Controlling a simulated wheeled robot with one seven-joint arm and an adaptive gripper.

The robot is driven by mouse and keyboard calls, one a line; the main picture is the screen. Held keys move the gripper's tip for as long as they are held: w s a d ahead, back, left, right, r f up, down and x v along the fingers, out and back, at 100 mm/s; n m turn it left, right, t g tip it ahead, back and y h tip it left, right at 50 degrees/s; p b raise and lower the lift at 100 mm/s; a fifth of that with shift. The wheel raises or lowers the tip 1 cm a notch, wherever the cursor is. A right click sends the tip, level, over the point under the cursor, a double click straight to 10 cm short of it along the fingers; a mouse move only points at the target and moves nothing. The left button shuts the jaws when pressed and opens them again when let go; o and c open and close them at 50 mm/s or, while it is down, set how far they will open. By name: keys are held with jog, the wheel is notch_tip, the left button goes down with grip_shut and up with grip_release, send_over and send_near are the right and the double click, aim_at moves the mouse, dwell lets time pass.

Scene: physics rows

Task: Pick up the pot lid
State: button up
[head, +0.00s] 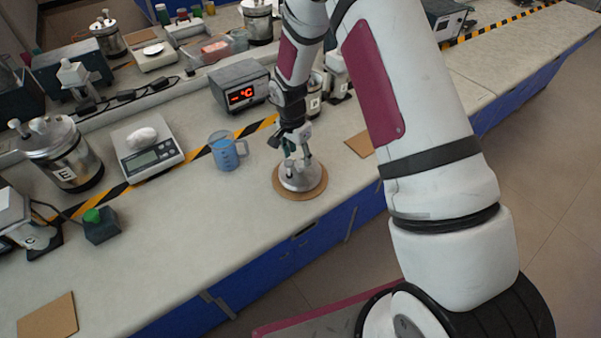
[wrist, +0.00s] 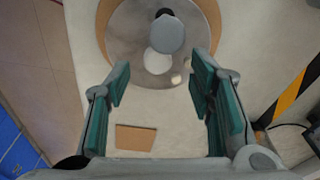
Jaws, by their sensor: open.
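The pot lid (head: 299,183) is a round grey metal disc lying flat on a round cork mat (head: 320,191) near the counter's front edge. In the wrist view the lid (wrist: 128,42) shows from above, with a grey round knob (wrist: 168,33) and a paler round part beside it. My gripper (head: 296,156) is directly above the lid, pointing down. In the wrist view its green-padded fingers (wrist: 160,72) are spread apart, with the knob in line with the gap between them. Nothing is held. Whether the fingertips touch the lid cannot be told.
A blue measuring jug (head: 224,152) stands left of the lid. Farther left are a scale (head: 148,150) with a white lump and a metal pot marked E (head: 62,158). A box with a red display (head: 240,86) stands behind. The counter front-left of the lid is clear.

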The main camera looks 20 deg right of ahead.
aim_at(300, 163)
jog(key=shift+d+f, duration=0.15)
jog(key=shift+f, duration=0.75)
jog(key=shift+d+f, duration=0.1)
jog(key=shift+f, duration=0.8)
jog(key=shift+c, duration=0.4)
grip_shut()
